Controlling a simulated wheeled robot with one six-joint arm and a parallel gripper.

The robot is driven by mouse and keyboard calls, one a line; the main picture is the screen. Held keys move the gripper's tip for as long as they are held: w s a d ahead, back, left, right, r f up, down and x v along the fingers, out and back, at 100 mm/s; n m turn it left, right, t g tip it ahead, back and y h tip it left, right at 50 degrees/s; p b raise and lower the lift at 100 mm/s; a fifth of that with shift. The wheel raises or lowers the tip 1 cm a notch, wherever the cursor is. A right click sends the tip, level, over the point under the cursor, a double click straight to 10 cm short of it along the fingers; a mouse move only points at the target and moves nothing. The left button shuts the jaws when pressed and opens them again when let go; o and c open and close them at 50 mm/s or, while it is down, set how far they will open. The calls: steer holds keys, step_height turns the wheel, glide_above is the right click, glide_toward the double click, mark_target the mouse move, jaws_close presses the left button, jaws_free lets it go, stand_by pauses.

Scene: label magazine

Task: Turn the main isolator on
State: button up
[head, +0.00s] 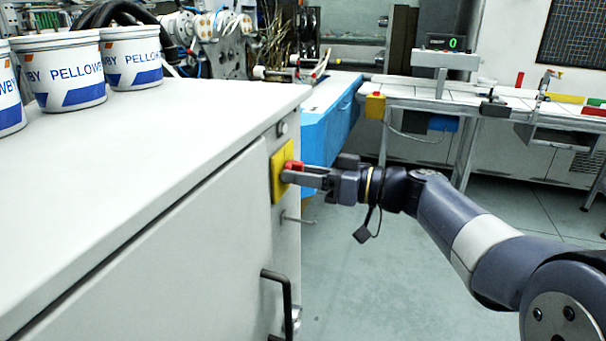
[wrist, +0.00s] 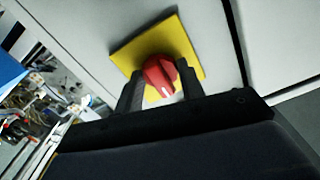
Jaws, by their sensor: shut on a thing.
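The main isolator is a red rotary knob (wrist: 161,74) on a yellow square plate (wrist: 190,58), fixed to the end face of a grey cabinet. In the head view the yellow plate (head: 278,172) and part of the red knob (head: 292,166) show. My gripper (wrist: 158,88) is shut on the red knob, one finger on each side of it. In the head view my gripper (head: 290,176) reaches the plate from the right. A pale mark shows on the knob's near edge in the wrist view; the fingers hide part of the knob's sides.
The cabinet (head: 150,170) carries several white and blue tubs (head: 65,75) on top. Below the plate a thin metal key or handle (head: 297,219) sticks out, and a black door handle (head: 278,290) stands lower. Open floor (head: 380,290) lies to the right.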

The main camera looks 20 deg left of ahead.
steer(key=m+b, duration=0.1)
steer(key=m, duration=0.3)
steer(key=m+p, duration=0.5)
steer(key=m, duration=0.8)
steer(key=shift+m, duration=0.4)
steer(key=shift+p, duration=0.3)
steer(key=o, duration=1)
